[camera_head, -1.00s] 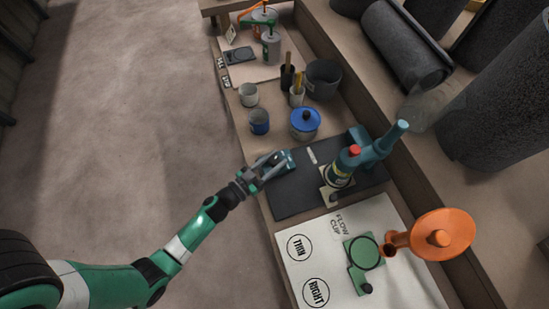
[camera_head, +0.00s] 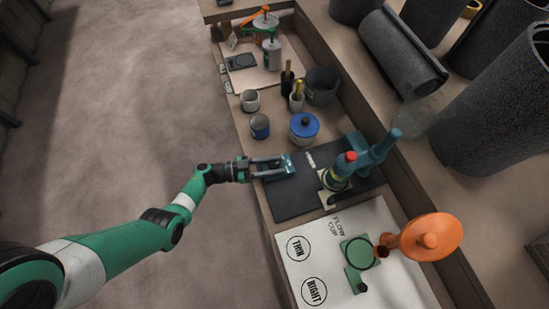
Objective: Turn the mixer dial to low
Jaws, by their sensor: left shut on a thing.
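A small teal control box (camera_head: 288,162) sits at the mat's left edge. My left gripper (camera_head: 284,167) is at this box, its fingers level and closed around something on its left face. The dial is hidden between the fingers, and its setting cannot be read. My right gripper is not in view.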

